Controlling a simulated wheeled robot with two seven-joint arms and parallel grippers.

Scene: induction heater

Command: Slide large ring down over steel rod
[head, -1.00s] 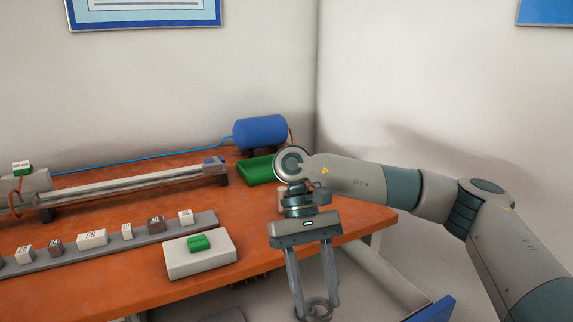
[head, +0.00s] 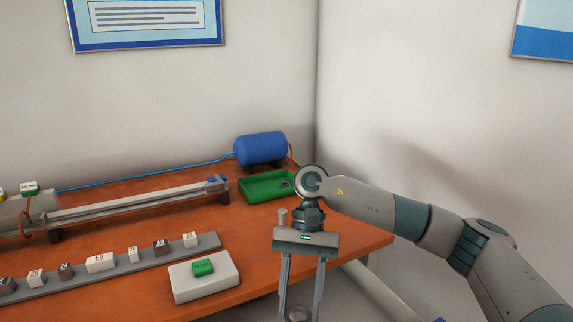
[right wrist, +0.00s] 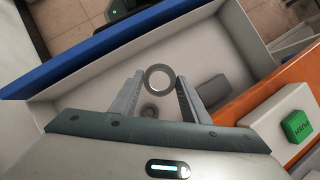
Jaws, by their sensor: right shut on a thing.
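My right gripper (head: 299,308) points down in front of the table's right end, shut on a metal ring (head: 289,315) at its fingertips. In the right wrist view the ring (right wrist: 147,79) sits between the two fingers, its hole open, above an open drawer (right wrist: 100,95). A short upright post (head: 283,217) stands near the table's right end, partly beside my right wrist; it may be the steel rod, but I cannot be sure. The ring is apart from it. My left gripper is not in view.
The orange table (head: 130,215) holds a green tray (head: 255,197), a blue cylinder (head: 261,149), a long rail (head: 125,205), a strip of labelled blocks (head: 130,264) and a white box with a green button (head: 202,267). The drawer holds a smaller ring (right wrist: 150,110) and a grey block (right wrist: 213,91).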

